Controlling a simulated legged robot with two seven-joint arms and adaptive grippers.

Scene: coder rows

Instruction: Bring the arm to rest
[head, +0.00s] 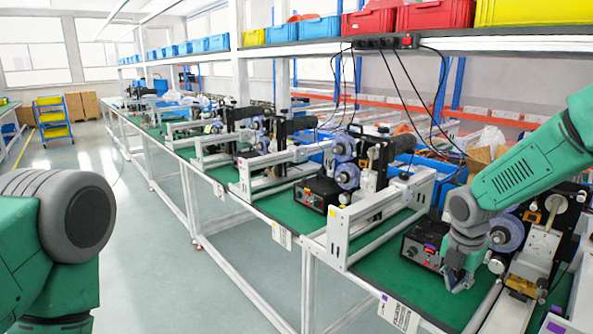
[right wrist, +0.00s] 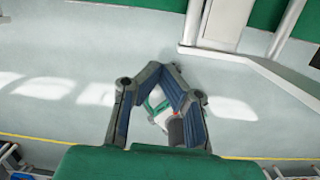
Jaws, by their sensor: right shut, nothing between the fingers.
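My right arm comes in from the right in the head view, green with a grey wrist. My right gripper (head: 458,282) hangs beside the black coder box (head: 424,246) at the near end of the green-topped bench (head: 400,287). I cannot tell whether it touches the bench. In the right wrist view my right gripper (right wrist: 160,70) has its fingertips together, with nothing held between them. Only the green and grey upper part of my left arm shows at the left of the head view; its gripper is out of view.
Coder machines with white frames (head: 345,222) stand in a row along the bench. A shelf above holds red bins (head: 369,20), blue bins (head: 317,29) and yellow bins (head: 530,12). Black cables hang from it. The pale floor (head: 190,290) left of the bench is clear.

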